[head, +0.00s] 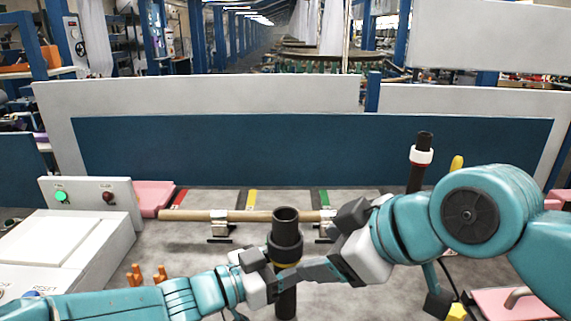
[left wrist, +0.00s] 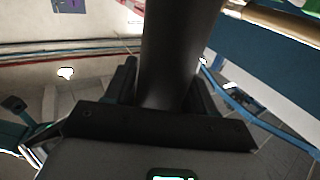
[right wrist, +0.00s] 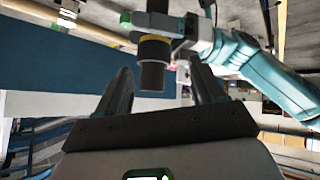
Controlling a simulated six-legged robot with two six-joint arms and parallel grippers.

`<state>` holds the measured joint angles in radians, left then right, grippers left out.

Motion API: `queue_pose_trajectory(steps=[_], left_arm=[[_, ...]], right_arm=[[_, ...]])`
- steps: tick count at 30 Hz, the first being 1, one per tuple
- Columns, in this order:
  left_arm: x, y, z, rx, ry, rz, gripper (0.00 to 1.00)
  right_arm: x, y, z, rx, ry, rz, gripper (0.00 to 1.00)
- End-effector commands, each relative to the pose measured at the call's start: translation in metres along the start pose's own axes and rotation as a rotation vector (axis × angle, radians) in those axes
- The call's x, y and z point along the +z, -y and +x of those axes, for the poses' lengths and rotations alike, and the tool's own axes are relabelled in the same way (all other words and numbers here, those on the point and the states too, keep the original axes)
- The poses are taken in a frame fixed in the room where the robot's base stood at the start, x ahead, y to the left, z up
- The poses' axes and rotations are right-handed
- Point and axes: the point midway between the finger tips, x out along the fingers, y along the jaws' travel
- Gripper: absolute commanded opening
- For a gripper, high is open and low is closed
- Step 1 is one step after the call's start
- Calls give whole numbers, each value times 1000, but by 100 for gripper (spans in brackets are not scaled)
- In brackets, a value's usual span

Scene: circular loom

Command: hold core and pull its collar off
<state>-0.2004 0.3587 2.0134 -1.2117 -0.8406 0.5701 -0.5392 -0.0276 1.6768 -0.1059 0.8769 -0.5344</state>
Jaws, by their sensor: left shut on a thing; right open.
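The dark core (head: 286,300) stands upright in front of me in the head view. Its wide dark grey collar (head: 285,247) sits below the core's open top end, with a yellow band just under it. My left gripper (head: 270,280) is shut on the core below the collar; the core also fills its jaws in the left wrist view (left wrist: 168,60). My right gripper (head: 305,270) is open beside the core, close to the collar. In the right wrist view the collar (right wrist: 154,49) appears upside down, ahead of the parted fingers (right wrist: 165,88); I cannot tell whether they touch it.
A wooden rod (head: 190,215) lies across metal stands behind the core. A second dark core with a white collar (head: 421,155) stands at the back right. A control box (head: 90,196) and orange pegs (head: 147,274) are on the left. A blue and white panel (head: 300,150) closes the back.

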Motion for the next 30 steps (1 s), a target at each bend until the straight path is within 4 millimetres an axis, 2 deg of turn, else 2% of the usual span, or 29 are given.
queue_pose_trajectory(steps=[3,8,12,15,18,21,26,30], left_arm=[[0,0,0,0,-1,0,21],[0,0,0,0,-1,0,21],[0,0,0,0,-1,0,21],[0,0,0,0,-1,0,21],[0,0,0,0,-1,0,21],[0,0,0,0,-1,0,21],[0,0,0,0,-1,0,21],[0,0,0,0,-1,0,21]], right_arm=[[14,26,14,25,140,-413,68],[26,48,20,94,368,-1116,68],[16,59,14,183,562,-1670,68],[2,66,7,256,685,-1967,68],[-12,73,0,320,783,-2170,68],[-20,78,-5,363,846,-2282,68],[-25,75,-2,383,878,-2329,68],[-25,62,12,378,879,-2326,68]])
